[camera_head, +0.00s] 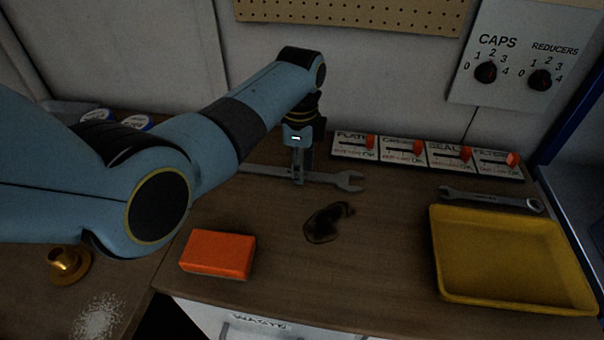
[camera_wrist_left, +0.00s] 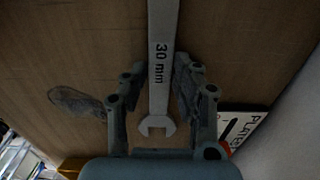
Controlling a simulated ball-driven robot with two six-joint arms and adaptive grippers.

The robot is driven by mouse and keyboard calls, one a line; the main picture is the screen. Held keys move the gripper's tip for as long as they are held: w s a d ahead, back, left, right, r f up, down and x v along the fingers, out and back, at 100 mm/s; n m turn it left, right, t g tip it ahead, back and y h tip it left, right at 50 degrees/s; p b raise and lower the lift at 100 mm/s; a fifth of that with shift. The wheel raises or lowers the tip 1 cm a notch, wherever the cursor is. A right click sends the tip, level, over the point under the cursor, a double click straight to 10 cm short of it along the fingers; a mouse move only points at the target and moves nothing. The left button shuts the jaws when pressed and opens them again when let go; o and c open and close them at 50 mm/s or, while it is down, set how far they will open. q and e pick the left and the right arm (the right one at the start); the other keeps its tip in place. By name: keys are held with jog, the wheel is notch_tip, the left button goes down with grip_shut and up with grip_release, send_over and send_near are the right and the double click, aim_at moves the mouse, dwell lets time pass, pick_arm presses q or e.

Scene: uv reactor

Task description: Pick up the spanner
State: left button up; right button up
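A grey spanner (camera_head: 335,179) lies flat on the wooden bench, its open jaw toward the right. My left gripper (camera_head: 299,176) points down over its shaft, with the fingertips at about bench height. In the left wrist view the spanner (camera_wrist_left: 160,75), marked "30 mm", runs between the two fingers of the left gripper (camera_wrist_left: 161,68). The fingers stand apart on either side of the shaft, with a small gap visible, so it looks open. A second spanner (camera_head: 488,199) lies at the right, behind the yellow tray. My right gripper is not in view.
A yellow tray (camera_head: 447,290) stands at the right and an orange block (camera_head: 218,254) at the front left. A labelled slider panel (camera_head: 428,168) sits along the back. A brass part (camera_head: 68,263) stands far left.

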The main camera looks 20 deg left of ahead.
pick_arm(q)
jog(key=c, duration=0.4)
grip_shut()
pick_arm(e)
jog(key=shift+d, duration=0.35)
